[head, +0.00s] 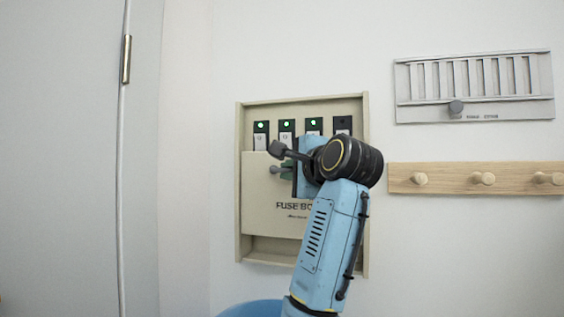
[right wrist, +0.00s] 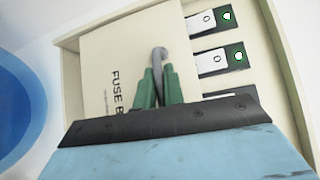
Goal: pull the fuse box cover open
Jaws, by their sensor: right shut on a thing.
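The fuse box (head: 240,180) is a beige frame on the white wall. Its cover (head: 262,212), a beige panel lettered "FUSE BO…", spans the lower part, and the switches show above its top edge. In the right wrist view the cover (right wrist: 108,62) lies beside the uncovered switches. My right gripper (head: 284,169) is at the cover's upper part, its green fingers shut on a grey handle (right wrist: 158,56). My right arm hides the cover's right side in the head view. My left gripper is not in view.
Switches (head: 287,140) line the box's top, three with green lights. A wooden peg rail (head: 450,179) and a grey vent plate (head: 475,87) are on the wall to the right. A pale door (head: 60,150) with a hinge stands left. The wall between is bare.

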